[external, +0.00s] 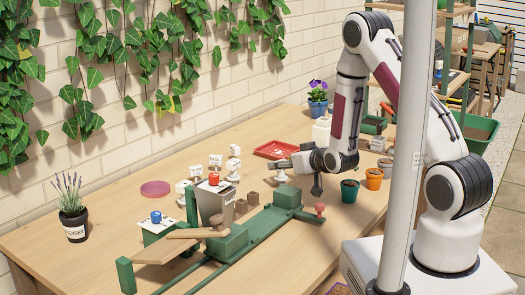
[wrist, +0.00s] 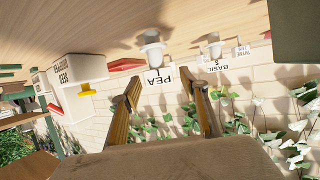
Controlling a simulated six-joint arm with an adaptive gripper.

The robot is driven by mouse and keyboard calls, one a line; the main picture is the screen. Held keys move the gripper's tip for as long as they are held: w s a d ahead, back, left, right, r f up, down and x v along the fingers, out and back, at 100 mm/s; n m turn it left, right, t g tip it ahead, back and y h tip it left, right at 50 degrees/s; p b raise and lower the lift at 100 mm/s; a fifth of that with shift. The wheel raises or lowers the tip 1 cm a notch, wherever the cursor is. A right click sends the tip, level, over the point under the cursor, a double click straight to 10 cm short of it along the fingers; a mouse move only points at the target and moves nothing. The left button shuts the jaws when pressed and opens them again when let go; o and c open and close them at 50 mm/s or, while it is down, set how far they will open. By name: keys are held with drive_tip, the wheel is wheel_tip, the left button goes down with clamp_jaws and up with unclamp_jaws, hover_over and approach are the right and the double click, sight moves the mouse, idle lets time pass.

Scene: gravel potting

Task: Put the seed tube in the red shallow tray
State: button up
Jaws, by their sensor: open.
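The red shallow tray (external: 275,150) lies flat on the table near the back wall in the external view, with small pale marks inside. My gripper (external: 298,174) is just in front of it, low over the table, pointing left. In the wrist view my two brown fingers (wrist: 166,90) stand apart, with a gap between them. Beyond them is a white capped piece (wrist: 152,48) with a PEA label; a similar white piece (wrist: 214,48) has a BASIL label. I cannot tell which thing is the seed tube. Nothing shows held between the fingers.
Left of my gripper are a grey bin (external: 214,205), several white labelled pieces and a green frame (external: 232,243). A teal pot (external: 349,191) and an orange pot (external: 374,178) stand on the right. A lavender pot (external: 74,224) stands far left; the table's back left is clear around a pink saucer (external: 156,188).

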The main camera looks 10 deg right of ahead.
drive_tip(key=v, duration=0.9)
drive_tip(key=shift+r, duration=0.1)
idle(0.5)
drive_tip(key=shift+r, duration=0.1)
drive_tip(key=s+d+r+m+g+h, duration=0.2)
drive_tip(key=s+d+r+g+h, duration=0.3)
drive_tip(key=d+r, duration=0.75)
drive_tip(key=s+d+r+m, duration=0.1)
drive_tip(key=s+d+r, duration=0.1)
drive_tip(key=s, duration=0.5)
drive_tip(key=s+d+r+g, duration=0.1)
drive_tip(key=s+d+r, duration=0.1)
drive_tip(key=s, duration=0.6)
drive_tip(key=s+d+r+m+g, duration=0.1)
drive_tip(key=s+d+r, duration=0.1)
drive_tip(key=s, duration=0.5)
drive_tip(key=shift+s+d+r+m, duration=0.3)
drive_tip(key=shift+s+r, duration=0.05)
drive_tip(key=shift+r, duration=0.25)
